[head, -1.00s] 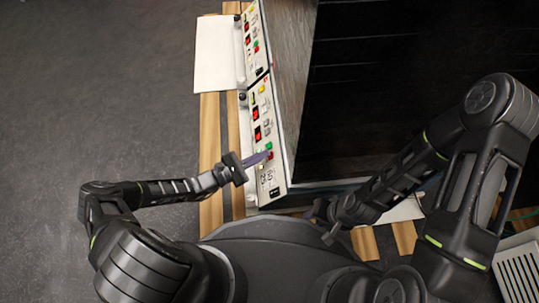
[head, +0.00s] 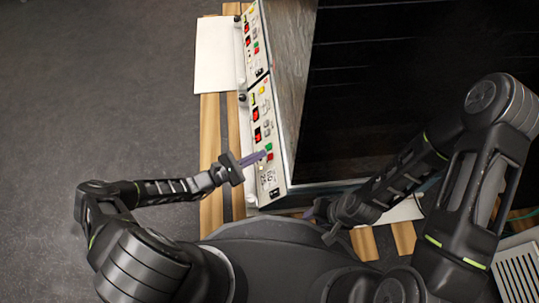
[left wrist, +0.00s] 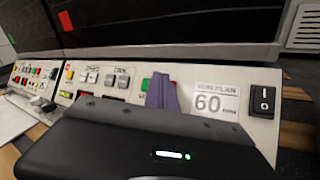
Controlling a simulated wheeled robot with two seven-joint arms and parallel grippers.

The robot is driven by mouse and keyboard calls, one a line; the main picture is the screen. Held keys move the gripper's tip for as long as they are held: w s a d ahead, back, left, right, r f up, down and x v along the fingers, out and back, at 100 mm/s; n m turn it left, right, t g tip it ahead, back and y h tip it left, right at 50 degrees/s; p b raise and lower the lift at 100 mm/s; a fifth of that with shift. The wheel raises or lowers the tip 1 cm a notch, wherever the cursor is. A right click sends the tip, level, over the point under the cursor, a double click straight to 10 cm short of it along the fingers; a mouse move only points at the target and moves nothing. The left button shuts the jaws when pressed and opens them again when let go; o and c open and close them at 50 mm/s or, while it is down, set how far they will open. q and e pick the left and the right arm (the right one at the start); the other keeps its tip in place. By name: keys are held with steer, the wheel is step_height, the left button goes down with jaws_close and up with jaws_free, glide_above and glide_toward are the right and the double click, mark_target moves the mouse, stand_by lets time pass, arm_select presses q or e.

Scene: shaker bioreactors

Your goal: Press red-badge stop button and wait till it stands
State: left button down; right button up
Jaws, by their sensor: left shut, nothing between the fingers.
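The near control panel (head: 268,135) has a green button (head: 268,147) with a red button (head: 270,156) just below it. My left gripper (head: 264,155) is shut and empty, its purple fingertips at the red button. I cannot tell if they touch it. A small red badge (left wrist: 66,20) is on the dark housing above this panel. My right gripper (head: 317,212) is low, near the dark machine's front edge; its jaw opening is unclear.
A second panel (head: 254,45) continues beyond the near one. A "60" label (left wrist: 210,102) and black rocker switch (left wrist: 264,102) lie right of the fingers. A white sheet (head: 214,55) lies on wooden slats. Open floor (head: 110,90) is at left.

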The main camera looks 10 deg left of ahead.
arm_select(q)
steer(key=shift+s+a+r+p, duration=0.25)
steer(key=shift+a+r+p, duration=0.35)
steer(key=shift+a+r, duration=0.3)
steer(key=shift+s+a+r+p, duration=0.25)
steer(key=shift+a+r+p, duration=0.35)
steer(key=shift+a+r, duration=0.25)
